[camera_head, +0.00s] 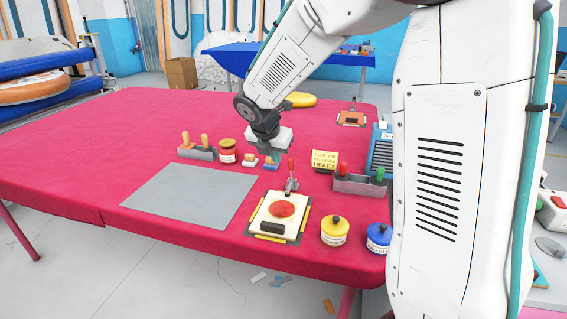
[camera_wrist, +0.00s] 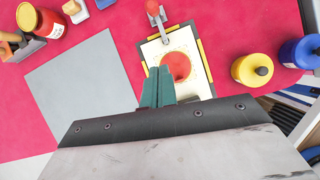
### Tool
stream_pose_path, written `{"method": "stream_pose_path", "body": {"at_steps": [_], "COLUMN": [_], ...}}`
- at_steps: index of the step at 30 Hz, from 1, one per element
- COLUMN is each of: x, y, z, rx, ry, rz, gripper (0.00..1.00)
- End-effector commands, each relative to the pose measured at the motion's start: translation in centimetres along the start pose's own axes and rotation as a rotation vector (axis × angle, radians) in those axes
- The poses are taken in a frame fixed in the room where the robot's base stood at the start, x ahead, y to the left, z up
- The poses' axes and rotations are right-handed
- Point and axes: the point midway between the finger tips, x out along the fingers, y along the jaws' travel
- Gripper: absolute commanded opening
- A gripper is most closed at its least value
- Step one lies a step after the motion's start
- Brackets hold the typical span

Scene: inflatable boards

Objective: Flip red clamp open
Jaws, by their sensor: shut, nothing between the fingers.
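The red clamp (camera_head: 291,176) stands at the back edge of a cream pad in the head view. Its red handle points up, and its metal arm reaches over the pad's edge. It shows at the top of the wrist view (camera_wrist: 155,14), partly cut off. The cream pad (camera_head: 268,210) has a red round patch (camera_head: 283,208) and a dark block on it; the pad also shows in the wrist view (camera_wrist: 150,50). My gripper (camera_head: 270,154) is left of and behind the clamp in the head view. Its green fingers (camera_wrist: 158,72) are together and empty, apart from the clamp.
A yellow jar (camera_head: 334,232) and blue jar (camera_head: 378,238) stand right of the pad. A grey sheet (camera_head: 190,196) lies to the left. A grey tray (camera_head: 358,185) with red and green handles and a yellow sign (camera_head: 324,160) stand behind. A red-brown jar (camera_head: 227,152) is back left.

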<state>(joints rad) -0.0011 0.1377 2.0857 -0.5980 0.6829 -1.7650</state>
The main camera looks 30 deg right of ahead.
Motion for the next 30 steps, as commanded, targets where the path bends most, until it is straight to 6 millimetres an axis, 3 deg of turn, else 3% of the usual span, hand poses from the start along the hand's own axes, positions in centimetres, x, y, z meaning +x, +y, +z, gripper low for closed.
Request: {"method": "stream_pose_path", "body": {"at_steps": [5, 16, 21, 30], "x": [2.3, 10.1, 10.5, 10.8], "y": [-0.1, -0.2, -0.1, -0.1], "z": [-0.1, -0.1, 2.6, 3.9], "rx": [0.001, 0.002, 0.006, 0.003], "ry": [0.003, 0.004, 0.001, 0.001], "rz": [-0.004, -0.005, -0.002, -0.001], "gripper": [0.0, 0.0, 0.0, 0.0]}}
